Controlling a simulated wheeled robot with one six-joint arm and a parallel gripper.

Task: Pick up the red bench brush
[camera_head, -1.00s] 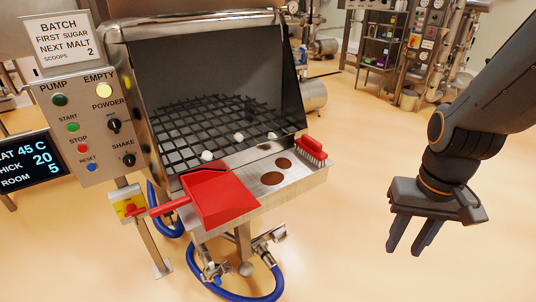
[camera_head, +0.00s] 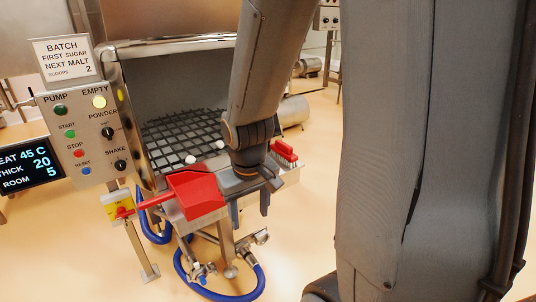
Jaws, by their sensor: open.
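The red bench brush (camera_head: 284,151) rests at the right end of the steel shelf in front of the hopper, bristles facing down. Its left part is hidden behind my arm. My gripper (camera_head: 250,207) is open and points down, at the shelf's front edge as seen here, to the left of the brush and below it in the picture. Nothing shows between its fingers. I cannot tell the depth gap between the gripper and the shelf.
A red scoop (camera_head: 196,195) lies on the shelf left of my gripper. White lumps (camera_head: 190,159) sit on the black grate (camera_head: 180,135). A control panel (camera_head: 85,140) stands at left. Blue hoses (camera_head: 180,270) run below. My arm hides much of the right side.

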